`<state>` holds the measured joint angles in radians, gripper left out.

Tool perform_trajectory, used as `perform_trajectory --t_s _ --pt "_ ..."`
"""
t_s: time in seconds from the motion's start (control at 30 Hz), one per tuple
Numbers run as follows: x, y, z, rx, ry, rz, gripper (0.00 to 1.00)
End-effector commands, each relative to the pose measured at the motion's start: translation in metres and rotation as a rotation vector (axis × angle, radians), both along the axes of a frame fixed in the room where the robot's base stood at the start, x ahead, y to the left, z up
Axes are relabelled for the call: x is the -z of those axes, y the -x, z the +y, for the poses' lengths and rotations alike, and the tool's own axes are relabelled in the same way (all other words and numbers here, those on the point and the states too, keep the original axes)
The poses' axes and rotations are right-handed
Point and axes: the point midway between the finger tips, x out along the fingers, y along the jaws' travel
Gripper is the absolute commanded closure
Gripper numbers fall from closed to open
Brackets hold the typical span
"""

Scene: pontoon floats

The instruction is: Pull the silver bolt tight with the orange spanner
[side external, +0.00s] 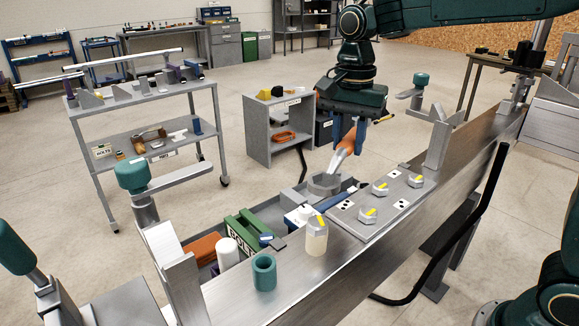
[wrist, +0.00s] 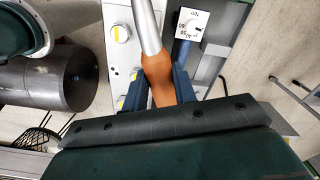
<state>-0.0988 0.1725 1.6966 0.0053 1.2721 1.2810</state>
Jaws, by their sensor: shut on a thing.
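The orange spanner (side external: 345,146) has an orange grip and a silver shaft. My gripper (side external: 348,135) is shut on its orange grip, held tilted above the bench. In the wrist view the grip (wrist: 159,78) sits between the blue fingers (wrist: 158,90), and the shaft runs to the top edge; its far end is out of that view. Several silver bolts with yellow marks stand on the plate (side external: 350,222), among them one bolt (side external: 380,188) and another (side external: 367,215). I cannot tell which is the silver bolt meant. The spanner is apart from these bolts.
A torque wrench with a white dial (wrist: 192,27) and blue handle lies by the plate. A grey ring (side external: 324,184) is behind it. A cream post (side external: 316,240), teal cylinder (side external: 264,272) and green box (side external: 250,228) are nearby. Clamp uprights (side external: 439,145) flank the bench.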

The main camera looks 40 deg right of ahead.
Motion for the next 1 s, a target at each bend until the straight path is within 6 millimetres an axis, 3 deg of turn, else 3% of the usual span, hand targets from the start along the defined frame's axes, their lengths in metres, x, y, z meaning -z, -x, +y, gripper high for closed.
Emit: perform_trajectory --t_s 0.2,0.4,1.0 --pt "-0.008 0.030 0.011 0.183 0.000 -0.003 1.00" --pt "-0.010 0.046 0.015 0.292 0.000 -0.002 1.00" --pt "-0.010 0.051 0.016 0.329 0.000 -0.001 1.00"
